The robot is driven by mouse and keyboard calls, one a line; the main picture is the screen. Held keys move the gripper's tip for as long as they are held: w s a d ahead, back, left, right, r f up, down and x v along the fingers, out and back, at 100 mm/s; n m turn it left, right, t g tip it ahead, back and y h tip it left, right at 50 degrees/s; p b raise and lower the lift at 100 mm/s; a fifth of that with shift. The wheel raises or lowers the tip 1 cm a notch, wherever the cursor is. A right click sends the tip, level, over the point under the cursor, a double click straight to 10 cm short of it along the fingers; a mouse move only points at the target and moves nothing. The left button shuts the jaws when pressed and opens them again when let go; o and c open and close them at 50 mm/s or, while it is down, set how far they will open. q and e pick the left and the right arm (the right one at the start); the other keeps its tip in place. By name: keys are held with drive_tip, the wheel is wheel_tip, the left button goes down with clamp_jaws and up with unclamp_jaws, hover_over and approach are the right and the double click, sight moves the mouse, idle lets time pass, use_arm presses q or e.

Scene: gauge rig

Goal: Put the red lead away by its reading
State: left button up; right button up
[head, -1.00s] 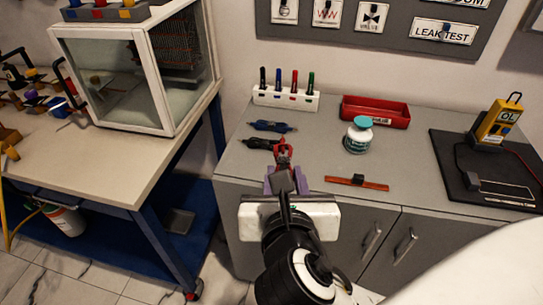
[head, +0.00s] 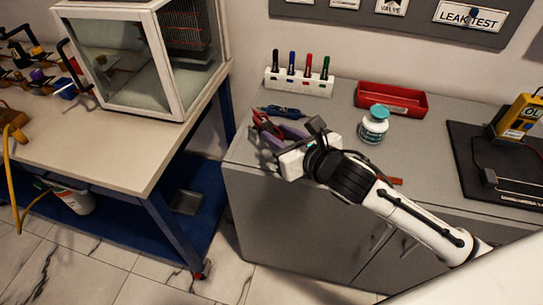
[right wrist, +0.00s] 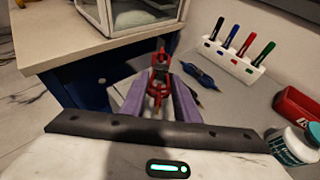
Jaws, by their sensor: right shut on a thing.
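The red lead (head: 262,122), a red clip-like piece, is held in my right gripper (head: 276,136) above the left end of the grey cabinet top. In the right wrist view the red lead (right wrist: 159,72) sits between the purple fingers, which are closed on it. A yellow meter (head: 518,117) on the black mat (head: 490,165) at the right shows what looks like "OL". A red tray (head: 391,99) stands at the back of the cabinet top. My left gripper is not in view.
A blue tool-like piece (head: 284,112) lies behind my gripper, near a white marker rack (head: 298,86). A white jar with a teal lid (head: 374,127) stands before the tray. A workbench (head: 110,150) with a glass-sided case (head: 135,65) is at left, across a gap.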

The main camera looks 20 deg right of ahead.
wheel_tip(320, 180, down, 9)
drive_tip(key=shift+b, duration=0.6)
drive_tip(key=shift+f, duration=0.2)
drive_tip(key=o, duration=1)
drive_tip(key=shift+o, duration=0.2)
